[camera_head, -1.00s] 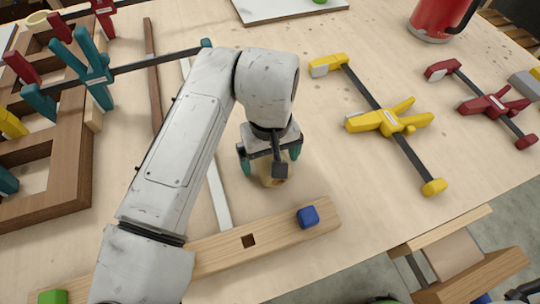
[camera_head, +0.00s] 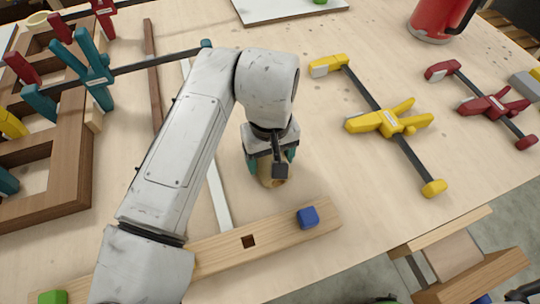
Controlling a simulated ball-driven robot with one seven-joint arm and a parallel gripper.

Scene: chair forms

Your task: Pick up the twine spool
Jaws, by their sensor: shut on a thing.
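The twine spool (camera_head: 267,181) is a small tan-brown piece on the workbench, just behind the wooden bar. My gripper (camera_head: 271,169) points down over it, with a teal finger on each side, and is shut on it. The gripper's wrist and a dark part in front hide most of the spool. I cannot tell whether the spool touches the bench.
A wooden bar (camera_head: 277,231) with a square hole and a blue cube (camera_head: 308,217) lies close in front. A yellow clamp (camera_head: 383,123) and a red clamp (camera_head: 487,104) lie to the right. A brown frame (camera_head: 72,182) with clamps stands left. Bare bench lies between spool and yellow clamp.

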